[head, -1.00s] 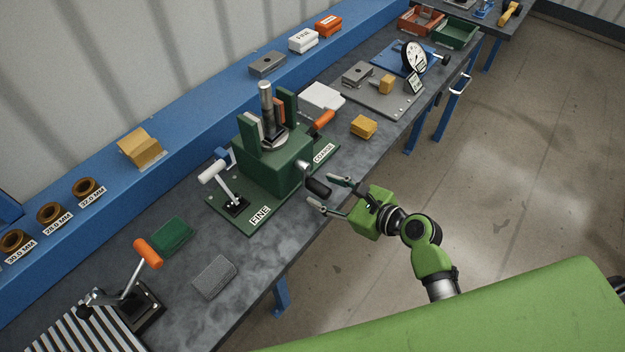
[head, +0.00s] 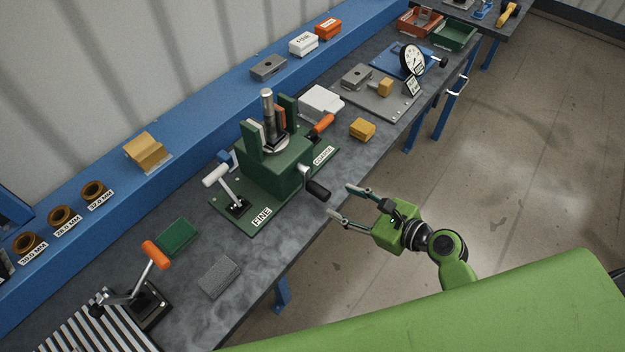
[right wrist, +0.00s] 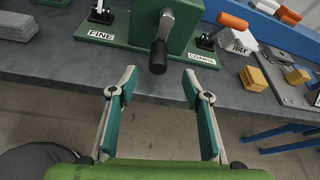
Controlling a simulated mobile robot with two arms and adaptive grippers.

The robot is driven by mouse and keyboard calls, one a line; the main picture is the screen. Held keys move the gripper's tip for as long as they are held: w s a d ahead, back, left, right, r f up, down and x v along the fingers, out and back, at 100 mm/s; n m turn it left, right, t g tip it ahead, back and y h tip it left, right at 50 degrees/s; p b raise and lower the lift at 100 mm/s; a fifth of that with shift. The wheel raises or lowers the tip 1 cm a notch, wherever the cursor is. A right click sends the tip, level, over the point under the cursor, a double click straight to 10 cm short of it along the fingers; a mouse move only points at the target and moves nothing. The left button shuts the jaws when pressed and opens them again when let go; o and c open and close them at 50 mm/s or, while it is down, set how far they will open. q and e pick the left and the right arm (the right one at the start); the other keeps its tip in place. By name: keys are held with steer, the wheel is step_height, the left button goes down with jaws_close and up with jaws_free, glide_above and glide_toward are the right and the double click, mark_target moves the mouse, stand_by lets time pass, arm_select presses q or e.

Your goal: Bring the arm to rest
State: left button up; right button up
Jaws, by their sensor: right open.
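My right gripper (head: 341,205) is open and empty, in front of the bench edge and over the floor. It points at the green fixture (head: 277,172) with FINE and COARSE labels, which stands on the bench. The fixture's black-handled crank (head: 317,190) sticks out toward the gripper, apart from the fingers. In the right wrist view, both teal-padded fingers (right wrist: 158,88) are spread, and the black handle (right wrist: 159,55) lies beyond the gap between them. My left gripper is not in view.
The grey bench (head: 318,225) runs diagonally. A grey block (head: 219,276), a green pad (head: 177,237), an orange-handled clamp (head: 154,255) and a yellow block (head: 362,129) rest on it. A dial gauge (head: 411,60) stands farther back. The floor (head: 500,180) right of the bench is clear.

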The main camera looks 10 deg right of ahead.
steer(key=shift+s+d, duration=0.1)
steer(key=shift+s, duration=0.05)
stand_by(0.4)
steer(key=s+d+f+n+g+h+b, duration=0.15)
steer(key=s+f+n, duration=0.25)
steer(key=f, duration=0.7)
steer(key=s+d+f+n+g+h+b, duration=0.1)
steer(key=s+f+n+g+h, duration=0.2)
steer(key=f, duration=0.8)
steer(key=s+d+f+n+g+b, duration=0.1)
steer(key=s+f+n, duration=0.35)
steer(key=f, duration=0.65)
steer(key=s+f+n+g+h+b, duration=0.1)
steer(key=s+f+n+g+b, duration=0.1)
steer(key=s+f+n, duration=0.7)
steer(key=s+d+f+n+g+h+b, duration=0.1)
steer(key=s+f+n+g+h+b, duration=0.1)
steer(key=s+f+n, duration=0.7)
steer(key=s+f+g, duration=0.1)
steer(key=s, duration=0.7)
steer(key=shift+d, duration=0.15)
